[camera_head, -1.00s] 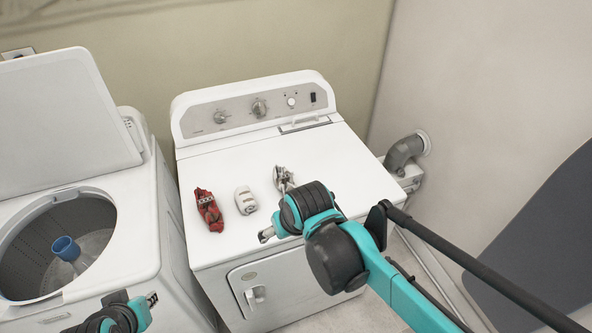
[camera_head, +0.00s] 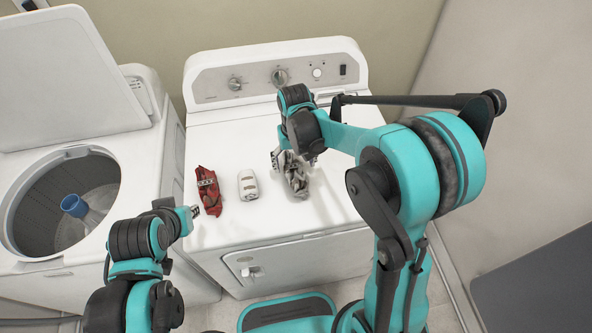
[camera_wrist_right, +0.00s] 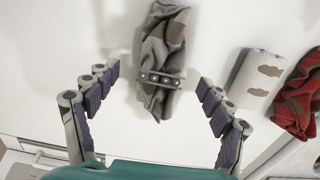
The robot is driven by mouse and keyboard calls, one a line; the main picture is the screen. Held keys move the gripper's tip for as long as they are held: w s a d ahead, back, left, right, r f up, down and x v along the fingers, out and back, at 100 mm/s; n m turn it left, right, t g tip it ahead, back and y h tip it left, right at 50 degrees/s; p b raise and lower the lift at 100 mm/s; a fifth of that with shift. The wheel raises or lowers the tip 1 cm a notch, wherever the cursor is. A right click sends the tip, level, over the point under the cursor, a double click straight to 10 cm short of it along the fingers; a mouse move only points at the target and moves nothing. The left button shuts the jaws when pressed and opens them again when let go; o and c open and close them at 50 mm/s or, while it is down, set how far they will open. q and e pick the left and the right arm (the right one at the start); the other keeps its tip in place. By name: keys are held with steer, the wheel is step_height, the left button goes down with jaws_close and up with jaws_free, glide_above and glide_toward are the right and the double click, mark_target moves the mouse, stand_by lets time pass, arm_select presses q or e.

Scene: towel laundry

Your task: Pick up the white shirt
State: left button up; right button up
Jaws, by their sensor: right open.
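A white rolled cloth with brownish patches (camera_head: 248,186) lies on the dryer top, between a red bundle and a grey-white crumpled cloth (camera_head: 296,182). Both also show in the right wrist view, the white roll (camera_wrist_right: 258,82) at right and the grey cloth (camera_wrist_right: 156,50) at the centre. I cannot tell for certain which is the white shirt. My right gripper (camera_head: 294,160) is open above the grey cloth, which lies between its spread fingers (camera_wrist_right: 157,77) in the wrist view. My left gripper (camera_head: 190,212) is near the dryer's left edge, by the red bundle; its jaw opening is unclear.
A red bundle (camera_head: 208,190) lies at the left on the white dryer (camera_head: 225,150). An open washer (camera_head: 150,180) with a blue-topped agitator (camera_head: 74,206) stands at left. The dryer's control panel (camera_head: 260,78) rises behind. The dryer top is clear in front of the cloths.

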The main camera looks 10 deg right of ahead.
step_height(320, 180, down, 5)
steer(key=shift+r+b, duration=0.1)
steer(key=shift+b, duration=0.6)
steer(key=c, duration=1.3)
steer(key=shift+c, duration=0.2)
steer(key=shift+r, duration=0.15)
steer(key=shift+r, duration=0.3)
steer(key=r, duration=0.1)
steer(key=r+p, duration=0.1)
steer(key=r, duration=0.2)
steer(key=shift+s+d+p, duration=0.25)
steer(key=shift+p, duration=0.15)
steer(key=s+d+r+p, duration=0.2)
steer(key=s+d+r, duration=0.4)
steer(key=s, duration=0.3)
steer(key=shift+d, duration=0.35)
